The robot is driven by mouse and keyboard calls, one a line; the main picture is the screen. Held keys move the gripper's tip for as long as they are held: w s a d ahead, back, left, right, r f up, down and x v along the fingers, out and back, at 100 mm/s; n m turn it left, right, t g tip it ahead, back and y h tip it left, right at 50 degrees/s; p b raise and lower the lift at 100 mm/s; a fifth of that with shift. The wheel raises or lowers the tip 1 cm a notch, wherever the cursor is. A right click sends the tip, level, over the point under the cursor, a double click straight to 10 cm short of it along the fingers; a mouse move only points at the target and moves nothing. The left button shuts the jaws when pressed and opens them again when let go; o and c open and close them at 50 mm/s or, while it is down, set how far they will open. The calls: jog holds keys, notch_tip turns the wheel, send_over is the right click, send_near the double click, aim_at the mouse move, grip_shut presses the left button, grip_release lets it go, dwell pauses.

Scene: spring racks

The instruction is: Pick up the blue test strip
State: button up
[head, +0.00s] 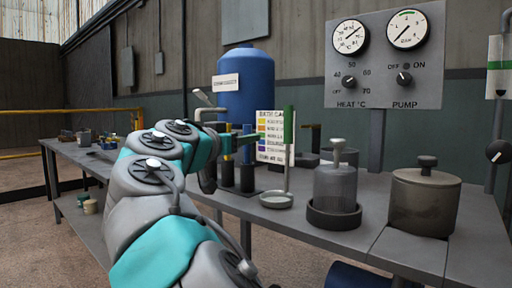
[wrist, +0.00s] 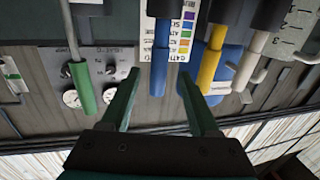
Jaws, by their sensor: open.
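The blue test strip (wrist: 160,72) stands out of a black holder (wrist: 167,15) in the wrist view, which is upside down. My gripper (wrist: 159,80) is open, its two dark green fingers to either side of the strip in that view, with gaps on both sides. I cannot tell whether the strip is fully between them in depth.
A yellow strip (wrist: 211,60) and a white strip (wrist: 246,65) stand beside the blue one. A colour chart card (head: 271,137) is behind. Lidded jars (head: 335,185) stand right.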

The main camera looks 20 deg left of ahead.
jog(key=w, duration=0.2)
jog(key=w+d+p, duration=0.1)
jog(key=w, duration=0.2)
jog(key=shift+w+d+r, duration=0.1)
jog(key=shift+w, duration=0.25)
grip_shut()
dwell(0.3)
